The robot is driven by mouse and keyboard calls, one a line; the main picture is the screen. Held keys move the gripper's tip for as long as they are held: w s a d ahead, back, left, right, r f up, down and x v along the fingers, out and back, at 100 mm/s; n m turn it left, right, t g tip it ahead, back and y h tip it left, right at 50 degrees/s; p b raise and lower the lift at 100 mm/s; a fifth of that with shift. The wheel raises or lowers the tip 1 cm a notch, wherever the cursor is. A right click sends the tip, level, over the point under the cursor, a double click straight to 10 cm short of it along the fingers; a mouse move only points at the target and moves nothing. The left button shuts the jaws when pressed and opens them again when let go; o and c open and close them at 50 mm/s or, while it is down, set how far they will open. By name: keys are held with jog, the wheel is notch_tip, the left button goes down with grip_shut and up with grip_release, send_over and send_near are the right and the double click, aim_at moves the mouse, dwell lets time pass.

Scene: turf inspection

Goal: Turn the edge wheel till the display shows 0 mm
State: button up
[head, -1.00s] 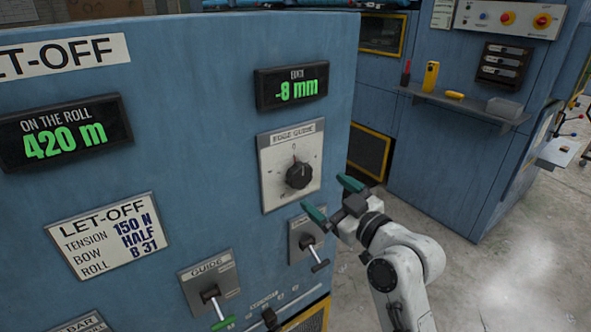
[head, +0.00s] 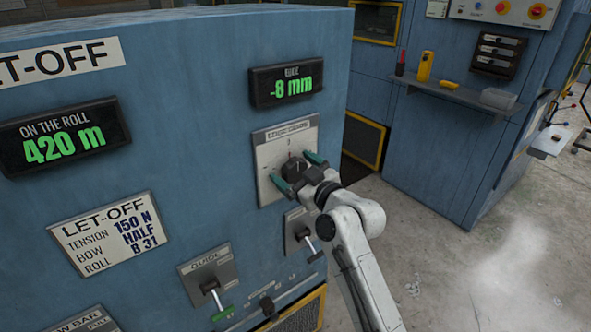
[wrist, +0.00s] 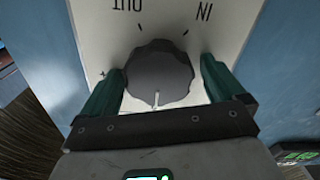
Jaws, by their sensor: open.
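The edge wheel (head: 294,168) is a dark scalloped knob on a pale panel marked EDGE GUIDE (head: 270,150). The edge display (head: 287,85) above it reads -8 mm in green. My gripper (head: 298,172) is at the wheel, with its green fingers spread. A pale pointer line on the wheel points toward the gripper's palm. The panel (wrist: 105,30) shows OUT and IN, upside down. In the head view my gripper partly hides the wheel.
A lever (head: 308,240) stands just below the edge panel, close to my arm. The GUIDE lever (head: 215,297) with a green handle is lower left. A shelf (head: 460,95) with small items is on the blue cabinet behind. Open floor lies to the right.

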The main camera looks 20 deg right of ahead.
jog(key=shift+c, duration=0.4)
jog(key=c, duration=0.9)
jog(key=shift+m, duration=0.3)
jog(key=m, duration=0.3)
jog(key=shift+d, duration=0.1)
jog(key=shift+d+m, duration=0.1)
jog(key=shift+m, duration=2)
jog(key=o, duration=1)
